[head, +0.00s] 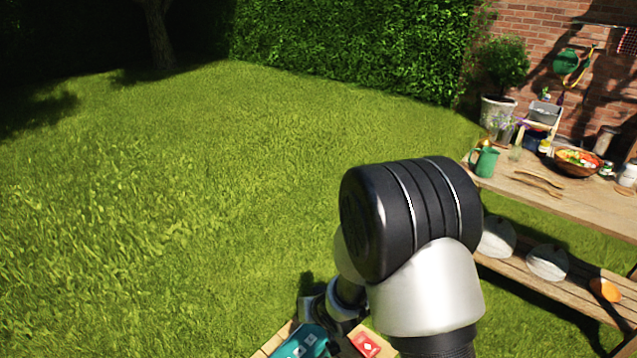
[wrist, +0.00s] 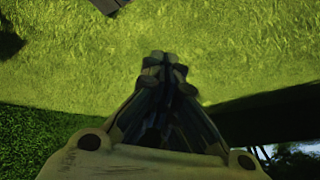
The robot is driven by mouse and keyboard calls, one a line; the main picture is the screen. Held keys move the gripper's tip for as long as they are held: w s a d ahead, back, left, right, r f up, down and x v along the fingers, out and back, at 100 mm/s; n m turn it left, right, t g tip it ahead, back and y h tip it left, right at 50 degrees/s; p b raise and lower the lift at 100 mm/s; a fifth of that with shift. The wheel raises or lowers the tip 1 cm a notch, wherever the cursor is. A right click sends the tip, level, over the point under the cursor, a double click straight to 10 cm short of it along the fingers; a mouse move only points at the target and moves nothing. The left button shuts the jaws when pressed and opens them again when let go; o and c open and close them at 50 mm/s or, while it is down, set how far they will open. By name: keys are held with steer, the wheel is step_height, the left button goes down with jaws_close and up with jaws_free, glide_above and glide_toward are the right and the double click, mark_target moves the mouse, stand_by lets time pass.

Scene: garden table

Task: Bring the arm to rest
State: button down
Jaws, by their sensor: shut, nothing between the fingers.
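My gripper (wrist: 165,58) is in the wrist view, its fingers together and nothing held between them. It points over lawn, with no object at its tips. In the head view my arm fills the lower middle and bends down toward the bottom edge. The fingers cannot be made out there.
A wooden garden table (head: 543,192) stands at the right with a green jug (head: 485,162), a bowl of vegetables (head: 577,162) and pots. Its lower shelf bears two pale domes and an orange item (head: 604,290). A teal item (head: 300,343) and red card (head: 366,345) lie at bottom. Lawn is open left.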

steer(key=s+d+r+m+h, duration=0.1)
steer(key=s+d+r+h, duration=0.15)
steer(key=d+r, duration=0.5)
steer(key=s+d+r+h, duration=0.1)
steer(key=s+d+r, duration=0.35)
steer(key=r, duration=0.65)
steer(key=s+d+r+g, duration=0.1)
steer(key=s+d+r, duration=0.2)
steer(key=s, duration=0.7)
steer(key=s+d+r+m+g, duration=0.1)
steer(key=s+d+r, duration=0.2)
steer(key=s, duration=0.7)
step_height(320, 180, up, 2)
steer(key=shift+s+r+h, duration=0.15)
steer(key=shift+s+h, duration=0.15)
steer(key=shift+h, duration=0.05)
